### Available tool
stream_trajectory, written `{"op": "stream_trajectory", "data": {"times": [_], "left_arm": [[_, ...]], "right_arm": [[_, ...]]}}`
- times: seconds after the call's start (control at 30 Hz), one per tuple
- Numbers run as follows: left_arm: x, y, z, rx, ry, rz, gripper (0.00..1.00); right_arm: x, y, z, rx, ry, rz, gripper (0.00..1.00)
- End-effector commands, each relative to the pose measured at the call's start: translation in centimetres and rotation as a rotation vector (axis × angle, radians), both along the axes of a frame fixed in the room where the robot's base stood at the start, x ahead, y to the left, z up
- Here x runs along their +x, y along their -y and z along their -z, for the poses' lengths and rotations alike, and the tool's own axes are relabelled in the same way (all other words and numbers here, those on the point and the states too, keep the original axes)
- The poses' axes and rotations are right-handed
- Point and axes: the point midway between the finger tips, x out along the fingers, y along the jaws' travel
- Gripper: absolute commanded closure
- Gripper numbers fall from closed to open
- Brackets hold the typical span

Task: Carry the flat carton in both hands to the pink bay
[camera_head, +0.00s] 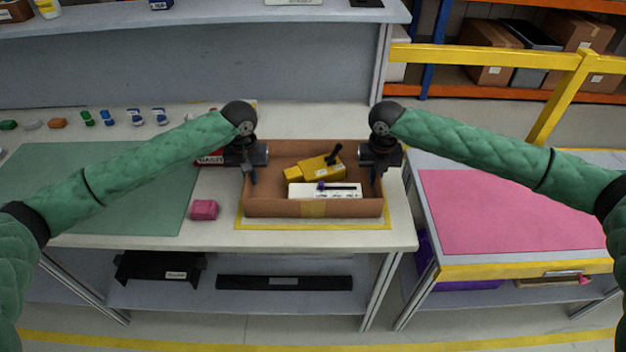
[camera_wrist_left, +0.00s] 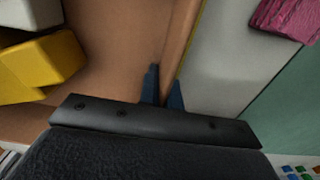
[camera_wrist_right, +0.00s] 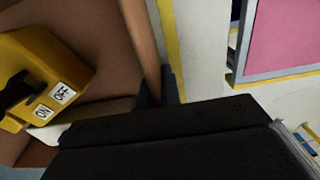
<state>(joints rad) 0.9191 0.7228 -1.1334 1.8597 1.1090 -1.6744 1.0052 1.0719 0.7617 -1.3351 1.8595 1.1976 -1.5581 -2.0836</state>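The flat carton (camera_head: 274,208) is an open brown box on the white table, level, inside a yellow outline. It holds a yellow block with a black handle (camera_head: 317,168) and a white labelled piece (camera_head: 310,190). My left gripper (camera_head: 251,176) is on the carton's left wall; in the left wrist view its fingers (camera_wrist_left: 163,90) straddle the wall closely. My right gripper (camera_head: 376,174) is on the right wall; in the right wrist view its fingers (camera_wrist_right: 157,90) straddle that wall closely. The pink bay (camera_head: 510,205) is a pink mat on the separate table at the right.
A pink block (camera_head: 204,210) lies left of the carton, beside a green mat (camera_head: 100,190). A gap separates the two tables. A yellow rail (camera_head: 480,55) stands behind the pink bay, whose surface is clear. Small coloured parts line the back left.

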Motion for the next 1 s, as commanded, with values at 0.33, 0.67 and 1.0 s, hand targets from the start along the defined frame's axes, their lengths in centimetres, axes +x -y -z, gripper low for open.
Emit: {"op": "stream_trajectory", "data": {"times": [0.33,0.67,1.0], "left_arm": [[0.0,0.0,-0.1,0.0,0.001,0.0,1.0],[0.0,0.0,-1.1,0.0,0.001,-0.001,1.0],[0.0,0.0,-3.7,0.0,0.001,-0.001,1.0]], "right_arm": [[0.0,0.0,-0.1,0.0,0.001,0.0,1.0],[0.0,0.0,-1.1,0.0,0.001,0.001,1.0],[0.0,0.0,-3.7,0.0,0.001,0.001,1.0]]}}
